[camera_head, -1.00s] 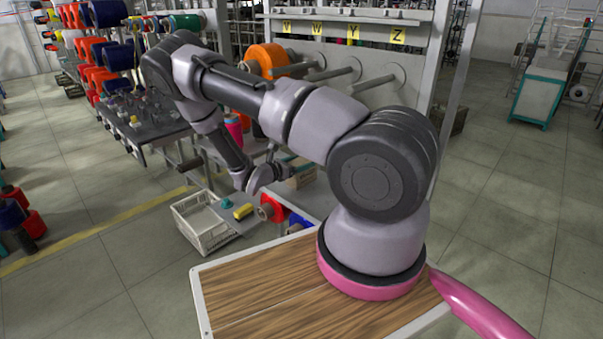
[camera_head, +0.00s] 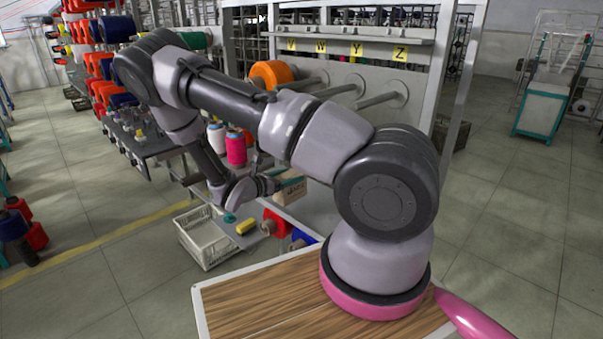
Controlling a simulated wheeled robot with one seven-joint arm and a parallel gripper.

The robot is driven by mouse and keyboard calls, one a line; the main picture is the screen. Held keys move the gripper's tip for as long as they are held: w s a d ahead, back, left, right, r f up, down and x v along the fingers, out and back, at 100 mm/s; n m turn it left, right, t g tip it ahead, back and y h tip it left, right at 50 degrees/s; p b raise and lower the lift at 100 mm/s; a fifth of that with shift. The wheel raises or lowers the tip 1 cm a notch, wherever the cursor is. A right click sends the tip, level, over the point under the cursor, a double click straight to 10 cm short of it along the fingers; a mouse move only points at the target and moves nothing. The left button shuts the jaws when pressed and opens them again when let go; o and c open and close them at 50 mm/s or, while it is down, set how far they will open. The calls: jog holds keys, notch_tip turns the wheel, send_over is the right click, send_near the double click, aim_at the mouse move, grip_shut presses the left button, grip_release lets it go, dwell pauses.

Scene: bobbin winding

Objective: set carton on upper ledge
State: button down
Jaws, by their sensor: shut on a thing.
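A tan carton (camera_head: 291,188) with dark print shows in front of the rack's lower panel, partly behind my arm's end. My gripper (camera_head: 274,184) is small in view and shut on the carton at its left side. The fingertips are hard to make out. The upper ledge (camera_head: 400,36) is a long grey metal shelf across the rack, above the yellow V, W, Y and Z labels.
Metal pegs (camera_head: 382,99) stick out from the rack below the labels, one with an orange spool (camera_head: 270,72). A cream crate (camera_head: 184,240) stands lower left beside a grey shelf with a yellow item (camera_head: 246,227). Pink and white cones stand behind my forearm.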

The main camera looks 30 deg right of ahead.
jog(key=f+v, duration=0.2)
jog(key=v, duration=0.8)
jog(key=w+d+r+n+t+y, duration=0.2)
jog(key=w+d+r+n+t, duration=0.1)
jog(key=w+r, duration=0.4)
notch_tip(320, 180, up, 2)
jog(key=shift+w+r+n+t+y, duration=0.15)
jog(key=shift+n+t+y, duration=0.2)
jog(key=shift+t, duration=0.45)
